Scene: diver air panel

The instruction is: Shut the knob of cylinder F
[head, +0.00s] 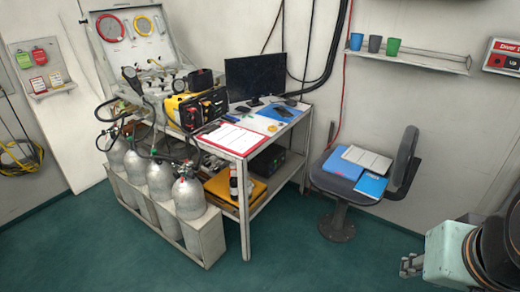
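Several grey gas cylinders stand upright in a row in a pale rack (205,240) at the left front of the table. The nearest cylinder (189,197) and the one behind it (160,181) show most clearly. Small valves with dark and reddish parts and hoses top them; the nearest valve (185,170) is reddish. No letters are legible, so I cannot tell which cylinder is F or how its knob is set. At the lower right, part of my arm shows, with a small grey end, possibly my gripper (411,265), far from the cylinders. Its opening cannot be made out.
A table (246,210) holds a yellow-black air panel (197,108), a monitor (255,77) and a red-edged clipboard (232,138). A chair (340,195) with folders stands right of it. Dark hoses loop above the cylinders. Green floor is clear in front.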

